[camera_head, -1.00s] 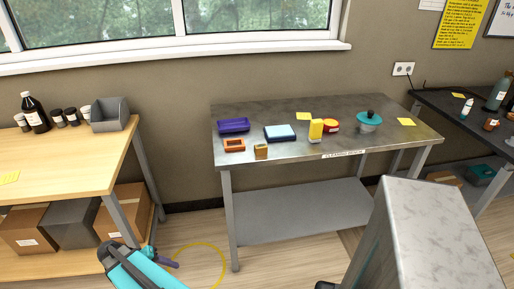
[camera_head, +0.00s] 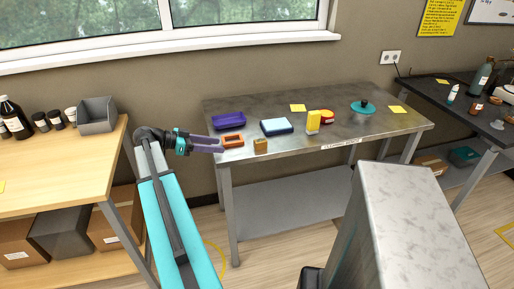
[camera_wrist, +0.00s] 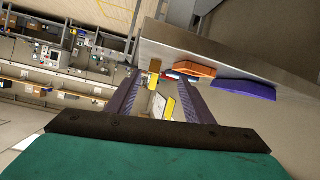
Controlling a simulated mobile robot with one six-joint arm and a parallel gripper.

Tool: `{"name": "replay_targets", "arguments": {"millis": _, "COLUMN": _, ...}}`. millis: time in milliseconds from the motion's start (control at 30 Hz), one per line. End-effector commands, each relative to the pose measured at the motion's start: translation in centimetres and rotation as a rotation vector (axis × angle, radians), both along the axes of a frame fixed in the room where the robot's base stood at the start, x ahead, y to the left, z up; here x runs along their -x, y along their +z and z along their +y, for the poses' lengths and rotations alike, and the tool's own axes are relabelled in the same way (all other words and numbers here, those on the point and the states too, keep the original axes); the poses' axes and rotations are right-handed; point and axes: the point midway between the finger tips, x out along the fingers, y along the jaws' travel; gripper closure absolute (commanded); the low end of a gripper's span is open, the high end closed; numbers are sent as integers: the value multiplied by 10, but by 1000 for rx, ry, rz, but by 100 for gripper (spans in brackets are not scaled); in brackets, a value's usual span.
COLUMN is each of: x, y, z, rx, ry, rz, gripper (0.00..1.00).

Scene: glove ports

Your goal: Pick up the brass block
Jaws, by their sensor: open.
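The brass block (camera_head: 260,146) is a small gold-brown cube standing near the front edge of the metal bench, right of an orange tray. My gripper (camera_head: 221,145), with purple fingers, is open and empty at the bench's front left edge. It is left of the block, apart from it, with the orange tray close to its tips. In the wrist view a small gold-yellow block (camera_wrist: 155,66) shows beyond the open fingertips (camera_wrist: 158,78), probably the brass block.
On the bench (camera_head: 325,138) are the orange tray (camera_head: 233,141), a purple tray (camera_head: 229,121), a blue-white pad (camera_head: 276,127), a yellow bottle (camera_head: 313,122), a red round item (camera_head: 327,117) and a teal lid (camera_head: 363,107). A wooden table (camera_head: 60,160) stands left.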

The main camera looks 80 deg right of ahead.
Motion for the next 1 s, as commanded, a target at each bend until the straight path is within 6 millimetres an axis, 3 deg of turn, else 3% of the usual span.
{"name": "replay_targets", "arguments": {"millis": 100, "x": 25, "y": 11, "z": -13, "rx": 88, "ry": -75, "rz": 5, "gripper": 53}}
{"name": "replay_targets", "arguments": {"millis": 200, "x": 37, "y": 19, "z": -17, "rx": 130, "ry": -110, "rz": 8, "gripper": 53}}
{"name": "replay_targets", "arguments": {"millis": 667, "x": 45, "y": 22, "z": -20, "rx": 144, "ry": -125, "rz": 10, "gripper": 53}}
{"name": "replay_targets", "arguments": {"millis": 1000, "x": 77, "y": 12, "z": -34, "rx": 141, "ry": -127, "rz": 11, "gripper": 53}}
